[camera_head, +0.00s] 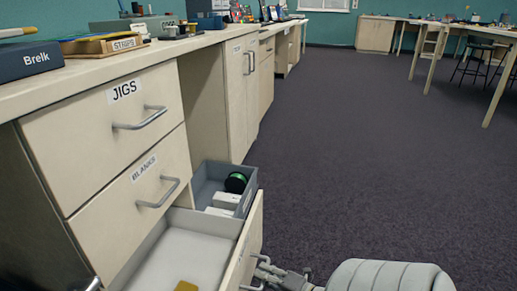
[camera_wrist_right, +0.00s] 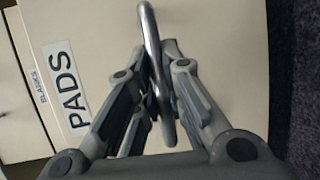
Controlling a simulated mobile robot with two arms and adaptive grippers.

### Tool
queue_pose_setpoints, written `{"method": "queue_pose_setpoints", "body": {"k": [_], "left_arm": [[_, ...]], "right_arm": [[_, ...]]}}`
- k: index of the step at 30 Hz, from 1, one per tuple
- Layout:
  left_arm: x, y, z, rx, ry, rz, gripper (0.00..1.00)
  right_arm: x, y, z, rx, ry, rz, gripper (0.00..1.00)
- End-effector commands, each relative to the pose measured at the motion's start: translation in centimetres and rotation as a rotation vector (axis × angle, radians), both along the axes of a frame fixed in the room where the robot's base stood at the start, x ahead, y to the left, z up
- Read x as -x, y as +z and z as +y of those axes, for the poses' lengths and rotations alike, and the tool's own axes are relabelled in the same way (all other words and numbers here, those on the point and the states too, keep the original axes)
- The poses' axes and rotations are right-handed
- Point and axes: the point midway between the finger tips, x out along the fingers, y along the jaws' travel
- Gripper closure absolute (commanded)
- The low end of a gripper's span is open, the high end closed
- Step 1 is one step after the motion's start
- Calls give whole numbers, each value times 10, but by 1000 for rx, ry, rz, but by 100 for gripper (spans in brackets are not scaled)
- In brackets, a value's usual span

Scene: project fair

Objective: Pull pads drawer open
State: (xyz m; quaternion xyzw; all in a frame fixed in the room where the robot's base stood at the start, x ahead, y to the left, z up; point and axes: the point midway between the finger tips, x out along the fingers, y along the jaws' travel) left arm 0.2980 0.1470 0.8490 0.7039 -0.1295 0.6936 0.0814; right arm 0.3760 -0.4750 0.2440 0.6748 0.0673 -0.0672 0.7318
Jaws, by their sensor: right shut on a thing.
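The pads drawer stands pulled out at the bottom of the head view, below the jigs (camera_head: 122,100) and blanks (camera_head: 145,172) drawers. Its pale floor (camera_head: 183,250) is visible, with a yellow thing (camera_head: 186,286) partly cut off at the picture's edge. In the wrist view its front carries the PADS label (camera_wrist_right: 71,91) and a curved metal handle (camera_wrist_right: 150,35). My right gripper (camera_wrist_right: 158,83) is shut on this handle; it also shows in front of the drawer in the head view (camera_head: 262,274).
The worktop (camera_head: 150,50) above holds a Brelk box (camera_head: 30,60) and several other items. Dark carpet (camera_head: 370,170) to the right is clear.

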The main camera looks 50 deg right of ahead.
Motion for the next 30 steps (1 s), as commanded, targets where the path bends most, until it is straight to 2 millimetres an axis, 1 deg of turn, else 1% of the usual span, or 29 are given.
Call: {"method": "queue_pose_setpoints", "body": {"k": [9, 10, 15, 25, 28, 30], "left_arm": [[0, -1, 0, 0, 0, 1, 100], [0, -1, 0, 0, 0, 1, 100], [0, -1, 0, 0, -1, 1, 100], [0, 0, 0, 0, 1, 2, 100], [0, 0, 0, 0, 1, 2, 100], [0, 0, 0, 1, 0, 1, 100]], "right_arm": [[1, -1, 0, -1, 0, 2, 100], [1, -1, 0, -1, 0, 2, 88], [1, -1, 0, 0, 0, 2, 67], [2, 0, 0, 0, 0, 1, 67], [10, 1, 0, 0, 0, 2, 67], [20, 2, 0, 0, 0, 3, 67]]}}
